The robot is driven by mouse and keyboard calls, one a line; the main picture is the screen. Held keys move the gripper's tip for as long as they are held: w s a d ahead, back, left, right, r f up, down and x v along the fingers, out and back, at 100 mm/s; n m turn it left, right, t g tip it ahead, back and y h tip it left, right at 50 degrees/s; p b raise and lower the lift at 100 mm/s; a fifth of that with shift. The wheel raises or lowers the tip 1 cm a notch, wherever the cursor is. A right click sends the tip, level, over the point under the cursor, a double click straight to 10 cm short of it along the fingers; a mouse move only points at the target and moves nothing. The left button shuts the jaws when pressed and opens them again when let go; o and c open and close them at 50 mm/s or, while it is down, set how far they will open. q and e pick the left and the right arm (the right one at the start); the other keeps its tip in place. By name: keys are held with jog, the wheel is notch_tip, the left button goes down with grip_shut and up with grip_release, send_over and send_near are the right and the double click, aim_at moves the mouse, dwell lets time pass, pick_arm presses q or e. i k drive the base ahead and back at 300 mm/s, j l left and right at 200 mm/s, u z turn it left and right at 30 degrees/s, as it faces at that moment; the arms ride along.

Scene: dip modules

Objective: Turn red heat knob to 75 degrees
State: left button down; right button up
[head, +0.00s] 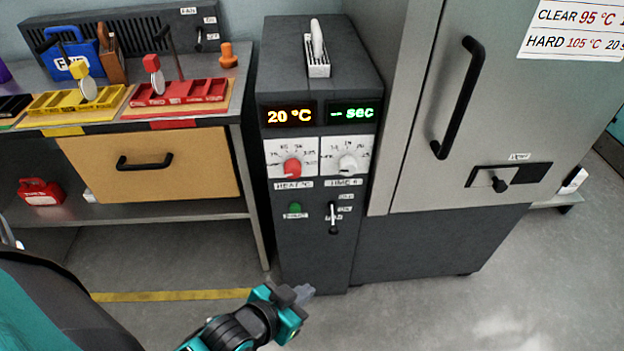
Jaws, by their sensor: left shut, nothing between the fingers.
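The red heat knob (292,169) sits on a white dial plate on the front of a dark grey control cabinet (313,255), above a label reading HEAT. The display (289,115) above it reads 20 °C in orange. A white time knob (348,164) is to its right, under a green display (352,113) that reads "-- sec". My left gripper (304,294) is low in the view, in front of the cabinet's base and well below the red knob. It is shut and empty, apart from the cabinet. My right gripper is not in view.
A green button (295,208) and a small lever (333,217) are below the knobs. A tall grey cabinet (420,170) with a black handle (459,97) stands to the right. A workbench with a yellow tray (60,103) and red tray (190,93) is left. The floor in front is clear.

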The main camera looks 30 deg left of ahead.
aim_at(291, 168)
jog(key=j+u, duration=0.55)
jog(key=u, duration=0.15)
jog(key=i+j+u, duration=0.1)
jog(key=j+u, duration=0.25)
